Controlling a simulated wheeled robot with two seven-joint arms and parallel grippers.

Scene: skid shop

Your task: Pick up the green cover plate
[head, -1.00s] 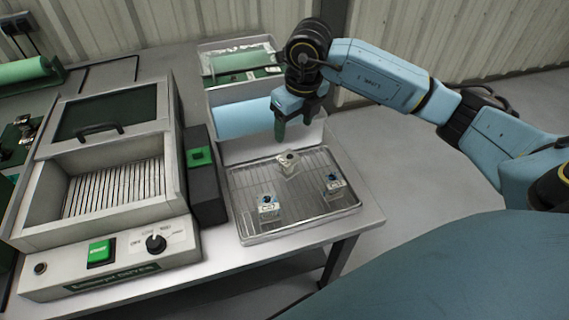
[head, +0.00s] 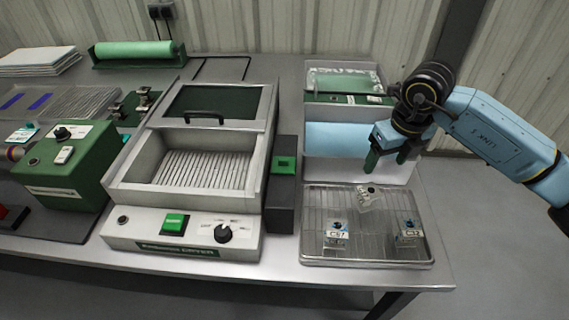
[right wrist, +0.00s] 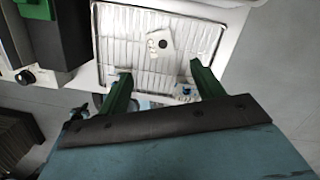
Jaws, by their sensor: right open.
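A small green plate (head: 283,165) lies on top of a dark block beside the dryer, and it looks like the cover plate. In the right wrist view a green piece (right wrist: 34,9) on the dark block shows at the top left corner. My right gripper (head: 388,161) is open and empty, pointing down above the far edge of the wire-rack tray, to the right of the plate and apart from it. Its two green fingers (right wrist: 160,70) stand apart in the right wrist view. My left gripper is not in view.
The wire-rack tray (head: 318,256) holds three small tagged parts. A box with a blue roll (head: 345,140) stands behind it. The dryer (head: 135,235) stands left of the dark block (head: 283,205). A green machine (head: 65,180) is further left. Floor is clear at right.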

